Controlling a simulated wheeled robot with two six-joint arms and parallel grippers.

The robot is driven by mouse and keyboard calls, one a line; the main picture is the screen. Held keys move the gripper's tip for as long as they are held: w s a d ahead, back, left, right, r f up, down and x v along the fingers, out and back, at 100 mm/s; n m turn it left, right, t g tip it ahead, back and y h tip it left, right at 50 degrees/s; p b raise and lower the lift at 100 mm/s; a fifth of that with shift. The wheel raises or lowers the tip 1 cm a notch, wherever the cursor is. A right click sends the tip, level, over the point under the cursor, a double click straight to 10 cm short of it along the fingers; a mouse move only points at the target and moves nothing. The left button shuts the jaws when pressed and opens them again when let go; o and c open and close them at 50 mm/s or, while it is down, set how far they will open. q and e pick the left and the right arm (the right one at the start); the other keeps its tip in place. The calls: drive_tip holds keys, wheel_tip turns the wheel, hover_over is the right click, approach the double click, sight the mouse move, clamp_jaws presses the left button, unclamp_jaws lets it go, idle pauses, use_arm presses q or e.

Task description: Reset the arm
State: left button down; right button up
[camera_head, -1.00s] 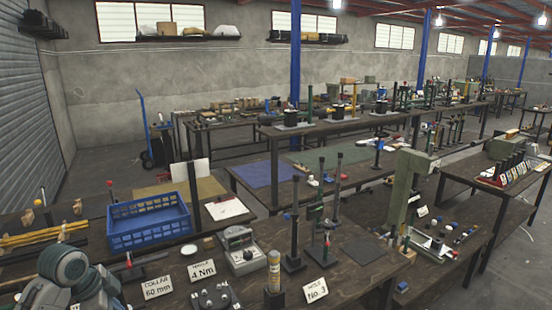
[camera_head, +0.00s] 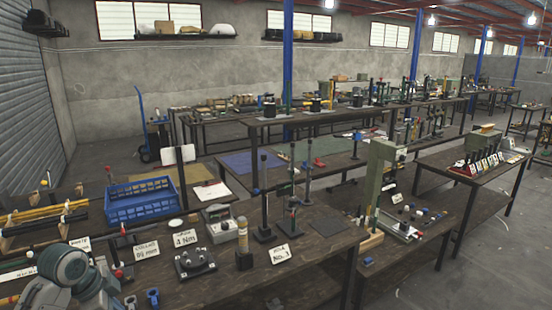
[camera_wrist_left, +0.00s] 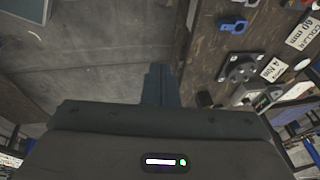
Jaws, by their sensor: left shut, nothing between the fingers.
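My left arm (camera_head: 75,275) is at the lower left of the head view, in front of the near workbench's left part. Its fingers cannot be made out there. In the left wrist view my left gripper (camera_wrist_left: 160,72) has its fingers together with nothing between them. The fingers are over bare grey floor, beside the bench edge and apart from everything on the bench. My right gripper is in neither view.
The near bench (camera_head: 205,283) holds a blue crate (camera_head: 140,210), a black fixture plate (camera_head: 195,262), label cards, upright posts and blue fittings (camera_head: 152,298). The fittings also show in the left wrist view (camera_wrist_left: 233,24). A green press (camera_head: 378,185) stands at the right. Grey floor (camera_wrist_left: 110,45) is clear.

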use_arm(q)
wheel_tip(320, 180, down, 19)
drive_tip(key=w+a+n+b, duration=0.1)
drive_tip(key=w+a+n, duration=0.1)
drive_tip(key=n, duration=0.3)
drive_tip(key=s+a+f+n+y+b, duration=0.15)
drive_tip(key=s+f, duration=0.25)
drive_tip(key=f, duration=0.8)
drive_tip(key=s+d+f+n, duration=0.1)
drive_tip(key=s+f+n, duration=0.25)
drive_tip(key=f, duration=0.75)
drive_tip(key=s+d+f+n+g+y+b, duration=0.1)
drive_tip(key=s+d+f, duration=0.1)
drive_tip(key=s+f, duration=1.65)
drive_tip(key=s+d+f, duration=0.2)
drive_tip(key=s+f, duration=0.1)
drive_tip(key=s, duration=0.4)
drive_tip(key=s+d+f, duration=0.3)
drive_tip(key=s, duration=0.5)
drive_tip(key=s+d+f+g+b, duration=0.1)
drive_tip(key=s+d+f, duration=0.2)
drive_tip(key=s, duration=0.5)
drive_tip(key=shift+s+d+n, duration=0.15)
drive_tip(key=shift+s+n, duration=0.05)
drive_tip(key=shift+n, duration=0.2)
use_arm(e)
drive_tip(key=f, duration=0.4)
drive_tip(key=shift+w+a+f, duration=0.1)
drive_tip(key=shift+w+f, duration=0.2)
